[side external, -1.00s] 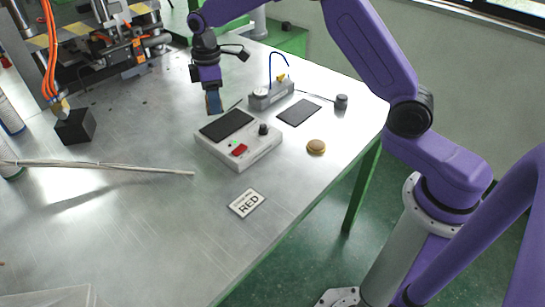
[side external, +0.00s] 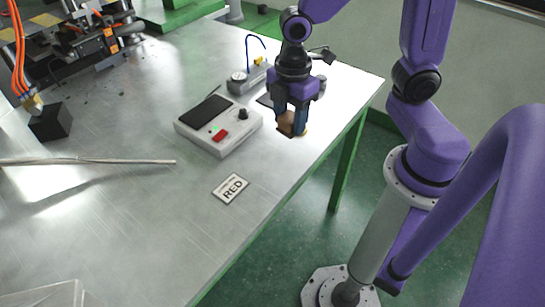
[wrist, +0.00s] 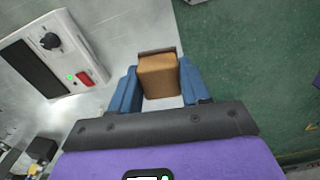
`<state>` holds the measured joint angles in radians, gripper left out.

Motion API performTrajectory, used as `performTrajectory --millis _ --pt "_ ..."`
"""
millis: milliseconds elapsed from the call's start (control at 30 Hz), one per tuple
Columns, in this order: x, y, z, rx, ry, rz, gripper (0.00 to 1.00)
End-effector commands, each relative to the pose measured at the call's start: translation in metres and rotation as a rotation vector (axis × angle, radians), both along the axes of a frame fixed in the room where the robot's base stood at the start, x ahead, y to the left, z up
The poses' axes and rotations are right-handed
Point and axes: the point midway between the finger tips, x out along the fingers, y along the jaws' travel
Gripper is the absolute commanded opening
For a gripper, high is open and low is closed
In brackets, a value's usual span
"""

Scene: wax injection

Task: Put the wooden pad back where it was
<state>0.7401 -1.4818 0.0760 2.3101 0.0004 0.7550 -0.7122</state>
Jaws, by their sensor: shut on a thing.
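My gripper (side external: 292,122) is shut on a brown, block-shaped piece that looks like the wooden pad (side external: 286,125). In the wrist view the pad (wrist: 158,77) sits between the two blue fingers of my gripper (wrist: 157,90), with a darker brown strip along its far edge. My gripper is low, near the right edge of the metal table.
A white control box (side external: 222,138) with a black plate stands to the left. Behind are a grey block with a gauge (side external: 243,82) and a dark flat plate (side external: 264,100), partly hidden. The table edge is close on the right.

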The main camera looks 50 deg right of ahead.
Motion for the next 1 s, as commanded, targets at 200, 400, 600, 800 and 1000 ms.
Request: performTrajectory --millis 200,400,600,800,1000 --pt "-0.053 -0.027 -0.007 0.001 -0.001 0.078 0.0" --pt "-0.075 -0.04 -0.011 0.001 -0.001 0.112 0.0" --pt "-0.07 -0.04 -0.017 -0.001 0.001 0.117 0.0" --pt "-0.05 -0.037 -0.025 -0.002 0.002 0.116 0.0" --pt "-0.032 -0.033 -0.033 -0.001 0.001 0.115 0.0"
